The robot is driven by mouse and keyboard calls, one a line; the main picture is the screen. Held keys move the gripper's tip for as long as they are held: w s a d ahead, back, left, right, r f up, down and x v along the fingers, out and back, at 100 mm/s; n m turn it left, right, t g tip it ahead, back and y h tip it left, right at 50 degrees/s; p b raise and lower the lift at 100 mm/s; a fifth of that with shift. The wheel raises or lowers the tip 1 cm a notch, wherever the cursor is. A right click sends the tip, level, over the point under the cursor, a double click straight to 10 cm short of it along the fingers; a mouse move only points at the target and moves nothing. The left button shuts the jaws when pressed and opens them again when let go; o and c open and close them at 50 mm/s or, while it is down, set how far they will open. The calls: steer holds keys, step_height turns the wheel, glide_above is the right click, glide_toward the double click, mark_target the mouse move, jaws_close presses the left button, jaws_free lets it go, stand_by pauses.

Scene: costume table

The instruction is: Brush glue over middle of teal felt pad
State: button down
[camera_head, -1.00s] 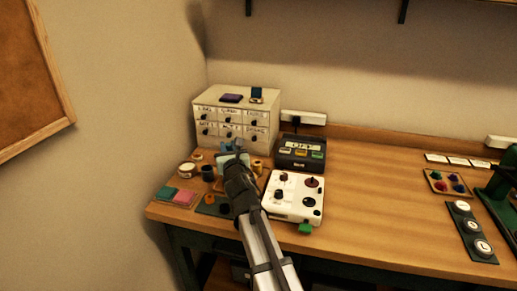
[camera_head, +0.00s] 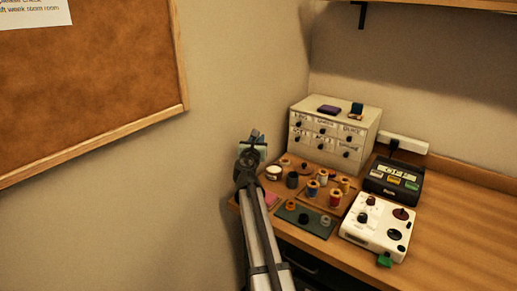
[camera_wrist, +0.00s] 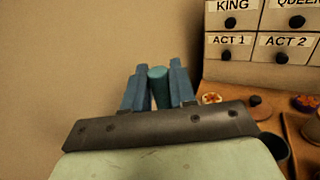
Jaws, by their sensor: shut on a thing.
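My gripper (camera_head: 256,136) is raised at the table's left end, left of the drawer cabinet in the head view. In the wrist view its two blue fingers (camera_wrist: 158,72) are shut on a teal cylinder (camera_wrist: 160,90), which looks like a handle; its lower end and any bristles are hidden. The teal felt pad is not visible now, likely behind my arm. A pink pad (camera_head: 273,200) shows partly beside my arm.
The labelled drawer cabinet (camera_head: 333,135) stands in the corner. Thread spools stand on a wooden tray (camera_head: 345,209). A dark green mat (camera_head: 318,229) holds small round items. A white knobbed box (camera_head: 365,236) and dark device (camera_head: 393,181) stand right. The wall is close on the left.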

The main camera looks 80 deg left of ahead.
steer(key=w+r+m+t+h, duration=0.3)
steer(key=w+m+t+h, duration=0.1)
steer(key=w+t, duration=0.3)
steer(key=shift+a+m, duration=0.15)
steer(key=shift+m, duration=0.55)
steer(key=shift+f, duration=2.8)
steer(key=shift+f, duration=0.5)
step_height(320, 180, up, 7)
stand_by(0.4)
